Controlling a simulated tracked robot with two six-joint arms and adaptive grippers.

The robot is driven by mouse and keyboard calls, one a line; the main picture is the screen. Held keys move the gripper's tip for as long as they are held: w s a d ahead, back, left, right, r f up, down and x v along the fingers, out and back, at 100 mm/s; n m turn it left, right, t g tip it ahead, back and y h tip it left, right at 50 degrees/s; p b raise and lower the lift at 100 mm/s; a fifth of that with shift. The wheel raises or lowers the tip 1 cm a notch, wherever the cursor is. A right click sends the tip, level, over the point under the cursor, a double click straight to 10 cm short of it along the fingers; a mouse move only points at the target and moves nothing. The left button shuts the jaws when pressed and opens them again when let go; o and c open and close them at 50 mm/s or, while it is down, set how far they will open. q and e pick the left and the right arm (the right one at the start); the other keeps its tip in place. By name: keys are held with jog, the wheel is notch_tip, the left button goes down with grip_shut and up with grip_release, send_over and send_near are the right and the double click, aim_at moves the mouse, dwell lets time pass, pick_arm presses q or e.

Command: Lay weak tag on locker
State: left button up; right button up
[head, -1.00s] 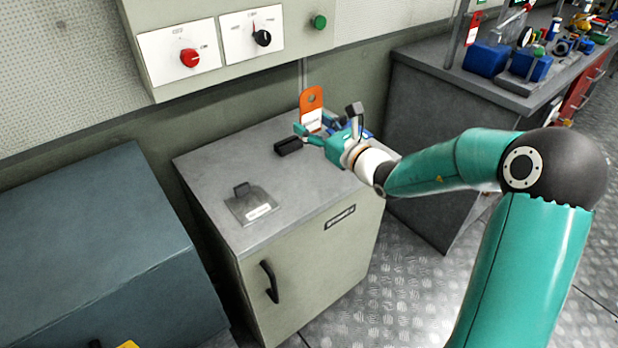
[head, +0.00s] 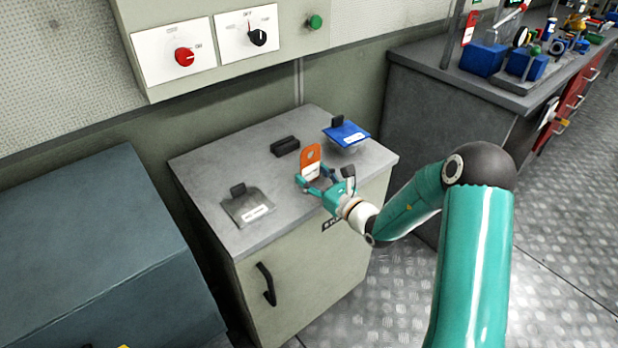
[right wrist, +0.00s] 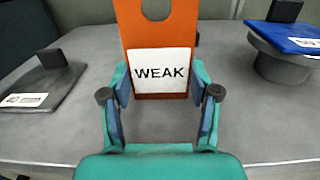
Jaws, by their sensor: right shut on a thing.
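The weak tag is an orange plate with a round hole and a white label reading WEAK; it shows in the head view (head: 311,155) and upright in the right wrist view (right wrist: 156,30). My right gripper (head: 314,184) is shut on its lower part; both fingers also show in the right wrist view (right wrist: 160,95). The locker (head: 215,165) is a pale cabinet with a grey top and a black door handle. The tag is over the front middle of that top; whether its lower edge touches the top I cannot tell. My left gripper is not in view.
On the locker top stand a grey plate with a black knob (head: 247,205), a black block (head: 285,146) and a blue lid with a knob (head: 346,133). A dark blue cabinet (head: 95,230) stands left. A switch panel (head: 220,40) hangs above. A cluttered bench (head: 500,90) is at right.

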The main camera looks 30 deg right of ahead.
jog(key=o, duration=1)
jog(key=shift+r, duration=0.1)
